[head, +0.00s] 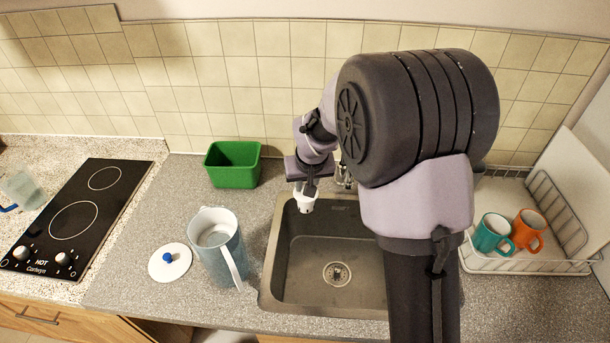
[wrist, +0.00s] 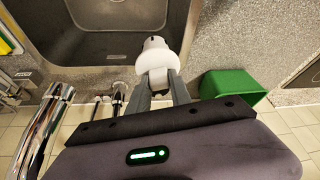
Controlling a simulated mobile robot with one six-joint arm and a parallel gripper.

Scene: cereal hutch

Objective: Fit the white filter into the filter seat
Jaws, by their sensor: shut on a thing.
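My gripper (head: 305,186) is shut on the white filter (head: 306,203) and holds it over the back left edge of the sink. In the wrist view the filter (wrist: 154,54) sticks out beyond the two grey fingertips of my gripper (wrist: 158,76). A blue-tinted clear jug (head: 226,262) with a handle stands upright on the counter, left of the sink and apart from my gripper. Its top is open and a pale inner part shows inside. The filter seat is not clearly visible; I cannot tell its exact shape in the jug.
A white lid (head: 157,267) with a blue knob lies left of the jug. A green bin (head: 233,168) stands behind the jug. The sink (head: 325,250) is empty. A chrome tap (wrist: 42,125) is close to my gripper. A rack (head: 540,264) holds two mugs at the right.

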